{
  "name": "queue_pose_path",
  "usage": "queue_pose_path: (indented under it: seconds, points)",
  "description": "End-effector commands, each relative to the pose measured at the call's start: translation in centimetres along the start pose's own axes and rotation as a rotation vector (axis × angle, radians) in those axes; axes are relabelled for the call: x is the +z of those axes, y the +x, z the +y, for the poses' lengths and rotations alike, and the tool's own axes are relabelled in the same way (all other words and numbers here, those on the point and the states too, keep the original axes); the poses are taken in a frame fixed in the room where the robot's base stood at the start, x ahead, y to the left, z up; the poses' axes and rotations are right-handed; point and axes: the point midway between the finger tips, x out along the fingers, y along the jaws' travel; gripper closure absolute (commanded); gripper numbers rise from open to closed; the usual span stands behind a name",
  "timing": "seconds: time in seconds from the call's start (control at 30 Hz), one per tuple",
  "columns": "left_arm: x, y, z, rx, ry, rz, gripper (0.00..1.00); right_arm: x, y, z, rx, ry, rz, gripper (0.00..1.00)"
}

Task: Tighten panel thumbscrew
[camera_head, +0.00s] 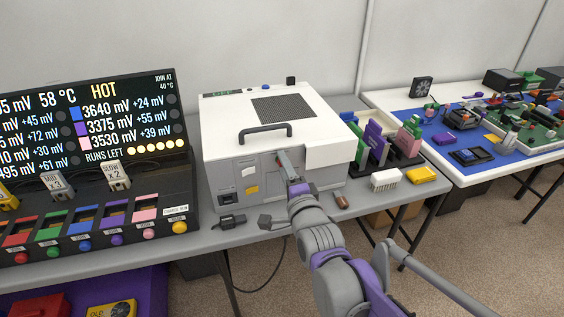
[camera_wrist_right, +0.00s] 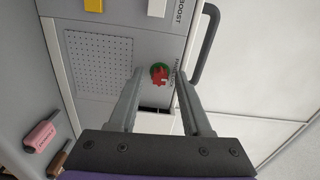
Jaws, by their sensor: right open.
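The thumbscrew (camera_wrist_right: 160,74) shows in the right wrist view as a small red knob with green around it, on the grey face of the PC case (camera_head: 250,112). My right gripper (camera_wrist_right: 160,82) is open, with one finger on each side of the thumbscrew in that view. I cannot tell whether the fingers touch it. In the head view the right gripper (camera_head: 284,163) is at the front face of the case, and the thumbscrew is hidden there. My left gripper is not in view.
A display board with coloured buttons (camera_head: 90,150) is at the left. A white connector block (camera_head: 386,180) and a yellow part (camera_head: 422,174) lie right of the case. A second table (camera_head: 452,176) is farther right.

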Motion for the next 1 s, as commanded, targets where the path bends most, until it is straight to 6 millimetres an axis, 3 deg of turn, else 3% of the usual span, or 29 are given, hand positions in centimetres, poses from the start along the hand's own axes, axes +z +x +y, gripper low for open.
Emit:
queue_pose_path:
  seconds: [0.17,0.6,1.0]
  points:
    - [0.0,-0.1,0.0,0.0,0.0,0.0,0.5,0.0,-0.8,0.0,0.0,-0.001,0.001,0.51]
    - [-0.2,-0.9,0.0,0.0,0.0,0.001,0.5,0.0,-5.7,0.0,0.0,-0.001,0.001,0.51]
    - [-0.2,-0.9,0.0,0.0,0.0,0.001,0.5,0.0,-6.2,0.0,0.0,-0.002,0.001,0.51]
